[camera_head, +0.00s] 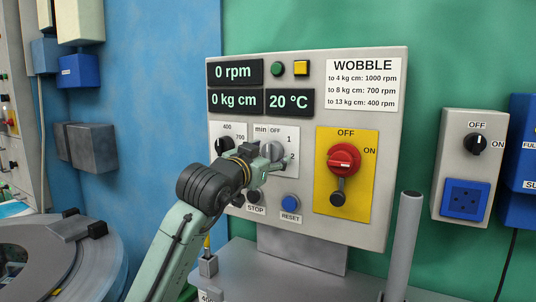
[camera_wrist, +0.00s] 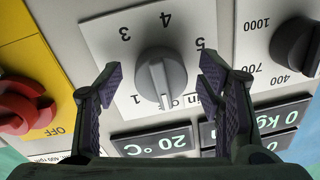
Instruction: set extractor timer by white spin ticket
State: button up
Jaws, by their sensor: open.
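The timer knob (camera_wrist: 160,78) is grey, on a white dial plate marked in minutes with OFF, seen upside down in the wrist view. Its white pointer line lies near OFF, on the side of 1. In the head view the knob (camera_head: 271,150) is partly covered by my gripper (camera_head: 264,158). In the wrist view my gripper (camera_wrist: 160,80) is open, its fingertips on either side of the knob with gaps between. The extractor panel (camera_head: 390,140) reads 0 rpm, 0 kg cm and 20 °C. I cannot make out a white spin ticket.
A speed knob (camera_wrist: 296,43) is beside the timer. A red switch (camera_head: 343,158) on a yellow plate is to the right, above the blue RESET button (camera_head: 290,202). A white WOBBLE card (camera_head: 363,85) is at the panel's top right. A grey post (camera_head: 403,245) stands in front.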

jog(key=c, duration=1.1)
jog(key=shift+c, duration=0.2)
jog(key=m+b, duration=0.1)
jog(key=m, duration=0.2)
jog(key=shift+a+f+m, duration=0.1)
jog(key=shift+f+m, duration=0.05)
jog(key=shift+m, duration=0.15)
jog(key=m+b, duration=0.2)
jog(key=m, duration=0.4)
jog(key=shift+w+a+m, duration=0.1)
jog(key=shift+m, duration=0.2)
jog(key=m, duration=0.2)
jog(key=m+b, duration=0.1)
jog(key=m, duration=0.1)
jog(key=shift+r+m+h, duration=0.2)
jog(key=shift+m+h, duration=0.2)
jog(key=m, duration=0.5)
jog(key=shift+r+h+b, duration=0.15)
jog(key=shift+h+b, duration=0.15)
jog(key=shift+b, duration=0.1)
jog(key=shift+m, duration=0.4)
